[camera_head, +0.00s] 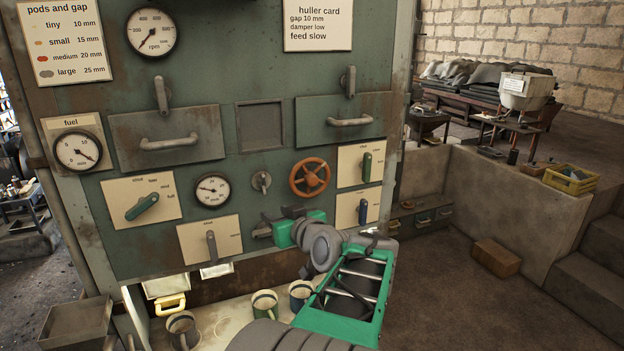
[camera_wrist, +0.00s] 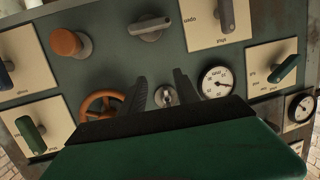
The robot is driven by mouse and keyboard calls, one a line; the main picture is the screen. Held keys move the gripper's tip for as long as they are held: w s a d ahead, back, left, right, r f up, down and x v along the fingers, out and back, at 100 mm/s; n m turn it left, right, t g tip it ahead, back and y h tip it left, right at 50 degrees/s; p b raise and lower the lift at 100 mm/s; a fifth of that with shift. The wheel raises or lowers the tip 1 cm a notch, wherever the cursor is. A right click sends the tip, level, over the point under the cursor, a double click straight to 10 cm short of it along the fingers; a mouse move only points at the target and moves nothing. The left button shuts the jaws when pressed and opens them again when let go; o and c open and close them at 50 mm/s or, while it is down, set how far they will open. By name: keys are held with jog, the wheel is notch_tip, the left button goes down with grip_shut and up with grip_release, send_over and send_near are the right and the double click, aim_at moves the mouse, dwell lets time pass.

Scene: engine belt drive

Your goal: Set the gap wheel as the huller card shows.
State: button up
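The huller card (camera_head: 318,24) at the top of the panel reads gap 10 mm, damper low, feed slow. An orange-red spoked handwheel (camera_head: 309,177), taken as the gap wheel, is on the panel right of a small key-like switch (camera_head: 261,181). No label on the wheel is readable. My gripper (camera_head: 294,211) is below the wheel in the head view. In the wrist view my gripper (camera_wrist: 160,90) is open and empty, its two dark fingers pointing at the panel. The switch (camera_wrist: 167,97) shows between them; the wheel (camera_wrist: 103,106) is left of them, partly hidden by the gripper.
A small dial (camera_head: 212,190) is left of the switch. Lever plates surround the wheel, including a green lever (camera_head: 366,166) and a blue one (camera_head: 363,211). An orange knob (camera_wrist: 68,43) shows in the wrist view. Mugs (camera_head: 264,303) stand on a shelf below.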

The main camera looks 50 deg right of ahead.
aim_at(313, 181)
jog(key=s+d+r+m+t+h, duration=0.1)
jog(key=s+d+r+m+h, duration=0.1)
jog(key=s+d+r+h, duration=0.4)
jog(key=w+d+y, duration=0.1)
jog(key=d, duration=0.1)
jog(key=w+d+p, duration=0.1)
jog(key=w, duration=0.1)
jog(key=w+d+y+p, duration=0.1)
jog(key=d, duration=0.1)
jog(key=shift+w+d+f+y, duration=0.3)
jog(key=shift+f, duration=0.05)
jog(key=shift+w+d+f+p, duration=0.1)
jog(key=shift+w+d+p, duration=0.05)
jog(key=shift+w+p, duration=0.15)
grip_shut()
